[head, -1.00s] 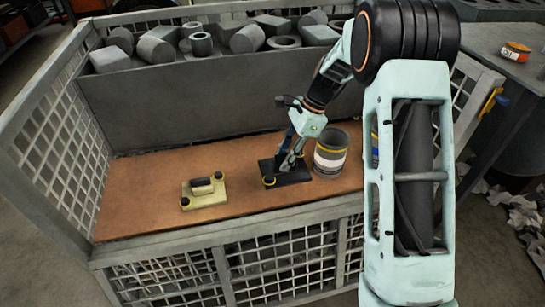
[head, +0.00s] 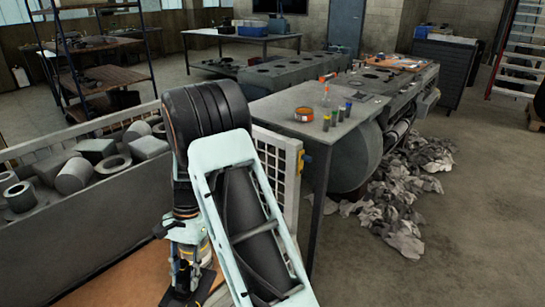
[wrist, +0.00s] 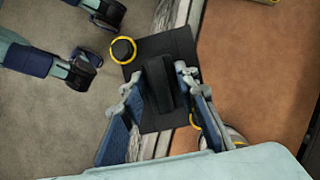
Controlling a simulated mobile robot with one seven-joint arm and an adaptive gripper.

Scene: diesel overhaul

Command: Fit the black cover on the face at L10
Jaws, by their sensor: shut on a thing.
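The black cover (wrist: 172,45) is a flat dark plate with a raised block handle and a yellow-ringed knob at one corner. Another yellow ring shows partly behind a finger. My gripper (wrist: 160,92) is shut on the handle, with one finger on each side. In the wrist view the plate overlaps the crate's edge; I cannot tell its height. In the head view the gripper (head: 183,278) is low at the bottom, with part of the black cover (head: 176,298) under it. I cannot make out the mark L10 or its face.
A striped can (head: 206,250) stands close behind my gripper. The crate's grey bin (head: 90,215) holds several metal parts. Right of the crate is a grey bench (head: 300,98) with an orange tape roll (head: 304,114) and several small bottles. Crumpled rags (head: 400,190) lie on the floor; floor further right is clear.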

